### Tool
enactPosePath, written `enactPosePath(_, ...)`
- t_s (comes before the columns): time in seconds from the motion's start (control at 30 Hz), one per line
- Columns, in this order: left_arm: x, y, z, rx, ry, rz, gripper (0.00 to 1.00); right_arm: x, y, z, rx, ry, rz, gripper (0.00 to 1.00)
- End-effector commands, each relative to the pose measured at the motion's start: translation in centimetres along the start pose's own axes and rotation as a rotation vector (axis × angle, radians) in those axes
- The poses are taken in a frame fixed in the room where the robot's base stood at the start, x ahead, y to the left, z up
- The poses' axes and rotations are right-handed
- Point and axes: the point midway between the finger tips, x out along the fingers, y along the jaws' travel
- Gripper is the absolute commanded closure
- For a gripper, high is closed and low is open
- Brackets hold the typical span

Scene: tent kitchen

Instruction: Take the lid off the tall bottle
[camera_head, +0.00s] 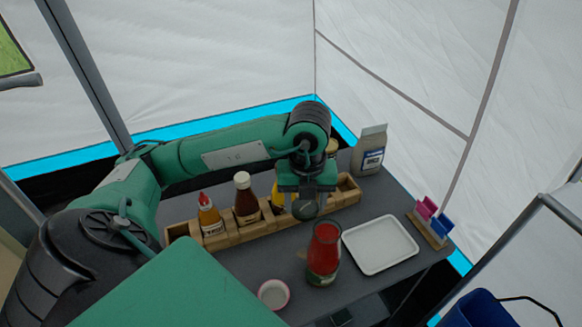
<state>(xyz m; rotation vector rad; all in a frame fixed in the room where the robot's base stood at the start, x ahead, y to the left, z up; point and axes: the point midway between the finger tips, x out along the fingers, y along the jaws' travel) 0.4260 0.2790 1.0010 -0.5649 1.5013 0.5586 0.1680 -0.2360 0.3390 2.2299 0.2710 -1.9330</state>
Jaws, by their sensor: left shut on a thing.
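The tall bottle (323,256) is a clear jar with red contents and a dark label. It stands upright on the grey table, left of the white tray. My left gripper (306,196) points down above and slightly left of the bottle's top. It is shut on a round dark grey lid (305,210). The lid appears apart from the bottle's mouth, where red shows. My right gripper is not in view.
Behind the bottle is a wooden rack (250,230) with several sauce bottles. A white tray (380,245), a small bowl (273,294), a carton (369,150) and a stand with pink and blue items (433,222) are on the table (235,268).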

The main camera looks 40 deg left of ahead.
Motion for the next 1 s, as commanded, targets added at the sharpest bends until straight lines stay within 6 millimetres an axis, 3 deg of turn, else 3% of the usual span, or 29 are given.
enactPosePath(0.6, -1.1, 4.2, -2.0, -0.675, -0.003, 0.0, 0.75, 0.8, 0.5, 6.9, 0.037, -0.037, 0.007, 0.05)
enactPosePath(0.83, -0.7, 4.7, -2.2, -0.755, -0.004, 0.0, 0.75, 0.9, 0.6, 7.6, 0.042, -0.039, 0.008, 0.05)
enactPosePath(1.0, 1.7, 4.7, -2.3, -0.76, 0.0, 0.003, 0.75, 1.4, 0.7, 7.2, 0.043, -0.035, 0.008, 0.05)
